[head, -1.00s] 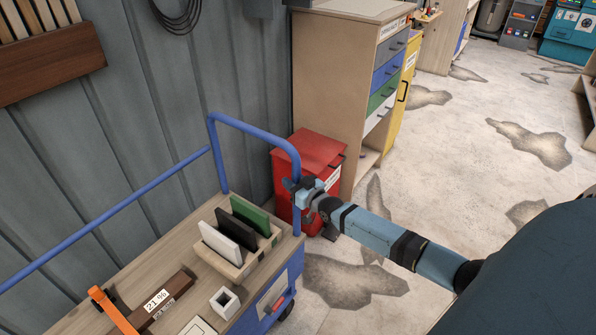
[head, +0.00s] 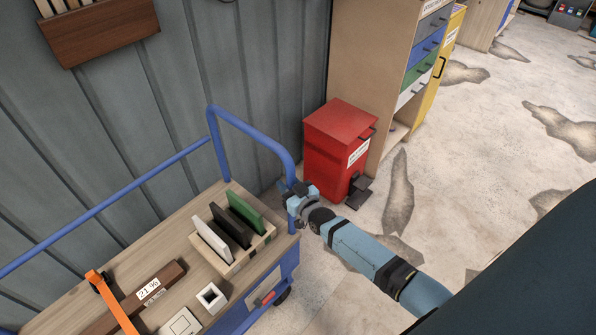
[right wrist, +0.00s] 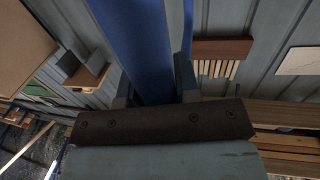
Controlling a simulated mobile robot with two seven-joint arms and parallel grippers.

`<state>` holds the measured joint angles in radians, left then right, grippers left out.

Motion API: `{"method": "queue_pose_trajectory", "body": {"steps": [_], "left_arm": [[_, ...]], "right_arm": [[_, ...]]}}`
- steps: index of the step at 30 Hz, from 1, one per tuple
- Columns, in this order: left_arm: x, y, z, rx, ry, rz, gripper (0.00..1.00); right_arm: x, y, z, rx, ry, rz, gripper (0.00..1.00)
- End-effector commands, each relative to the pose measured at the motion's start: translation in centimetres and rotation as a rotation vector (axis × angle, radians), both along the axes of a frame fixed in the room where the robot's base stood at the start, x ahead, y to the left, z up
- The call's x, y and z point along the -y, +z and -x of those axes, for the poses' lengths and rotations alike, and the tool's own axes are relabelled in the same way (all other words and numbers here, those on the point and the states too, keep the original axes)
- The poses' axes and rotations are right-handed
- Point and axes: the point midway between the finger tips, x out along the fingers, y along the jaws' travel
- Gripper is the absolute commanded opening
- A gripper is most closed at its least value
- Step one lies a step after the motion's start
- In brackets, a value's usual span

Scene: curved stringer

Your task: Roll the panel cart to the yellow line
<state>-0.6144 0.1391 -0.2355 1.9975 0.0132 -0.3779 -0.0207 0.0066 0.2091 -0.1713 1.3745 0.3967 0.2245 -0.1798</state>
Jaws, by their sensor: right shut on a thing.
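The panel cart has a wooden deck (head: 180,236) and a blue tube frame (head: 120,209), and stands along the grey wall at the lower left. My right gripper (head: 297,200) is shut on the upright of the cart's blue end handle (head: 251,133). In the right wrist view the right gripper (right wrist: 155,85) has a finger on each side of the blue tube (right wrist: 150,40). My left gripper is not in view. No yellow line shows.
A wooden holder (head: 238,258) with white, black and green panels, a labelled bar and an orange clamp (head: 110,303) sit on the deck. A red pedal bin (head: 335,140) stands beyond the handle, beside a drawer cabinet (head: 368,70). Stained concrete floor (head: 475,190) lies open at right.

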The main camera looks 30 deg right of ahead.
Motion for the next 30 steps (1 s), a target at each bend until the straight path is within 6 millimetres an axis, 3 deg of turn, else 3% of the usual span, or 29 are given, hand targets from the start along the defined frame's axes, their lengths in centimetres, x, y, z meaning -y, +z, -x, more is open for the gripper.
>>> {"method": "queue_pose_trajectory", "body": {"steps": [15,21,30], "left_arm": [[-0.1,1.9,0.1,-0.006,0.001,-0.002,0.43],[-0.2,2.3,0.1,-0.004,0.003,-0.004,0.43],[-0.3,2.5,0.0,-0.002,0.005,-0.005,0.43]], "right_arm": [[-9.1,0.0,2.7,-0.003,0.002,-0.005,0.00],[-11.5,-0.1,3.4,-0.004,0.001,-0.004,0.00],[-13.1,-0.1,3.8,-0.002,0.001,-0.001,0.00]]}}
